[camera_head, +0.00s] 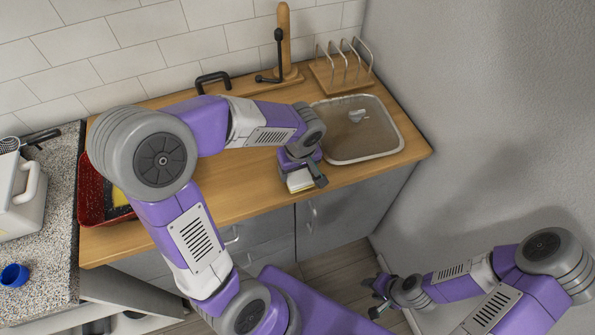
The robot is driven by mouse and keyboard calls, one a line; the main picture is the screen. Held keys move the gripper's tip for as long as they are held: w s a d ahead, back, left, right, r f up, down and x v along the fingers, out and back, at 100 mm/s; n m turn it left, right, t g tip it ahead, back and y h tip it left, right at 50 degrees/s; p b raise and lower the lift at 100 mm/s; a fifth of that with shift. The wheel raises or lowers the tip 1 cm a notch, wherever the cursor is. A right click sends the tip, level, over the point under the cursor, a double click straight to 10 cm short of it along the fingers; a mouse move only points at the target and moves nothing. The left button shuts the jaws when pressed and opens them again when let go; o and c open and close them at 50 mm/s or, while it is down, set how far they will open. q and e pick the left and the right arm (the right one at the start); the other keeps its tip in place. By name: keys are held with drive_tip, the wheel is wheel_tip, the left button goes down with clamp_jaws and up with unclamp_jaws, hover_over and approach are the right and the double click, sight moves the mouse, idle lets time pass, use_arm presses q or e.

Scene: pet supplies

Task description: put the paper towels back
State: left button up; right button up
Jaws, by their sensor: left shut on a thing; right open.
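My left gripper (308,172) is low over the front part of the wooden counter, left of the metal basin. It is shut on a small white item (299,181), probably the paper towels; the gripper hides most of it. An upright wooden post (285,35) with a black rod beside it stands at the back of the counter by the wall. I cannot tell whether it is a paper towel holder. My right gripper (379,297) is open and empty, low in front of the cabinets at the right.
A shallow metal basin (395,147) and a wooden rack with metal loops (343,68) are at the right. A red tray (91,187), a white container (22,205) and a blue cup (14,276) are at the left. The counter (250,185) has bare room.

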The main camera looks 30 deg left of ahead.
sight(300, 177)
use_arm(q)
drive_tip(key=shift+f, duration=0.25)
drive_tip(key=shift+f, duration=0.15)
drive_tip(key=o, duration=1)
drive_tip(key=shift+r, duration=0.25)
wheel_tip(300, 177, up, 12)
drive_tip(key=s+d+p, duration=0.1)
drive_tip(key=p, duration=0.2)
drive_tip(key=shift+d, duration=0.2)
drive_tip(key=shift+f, duration=0.15)
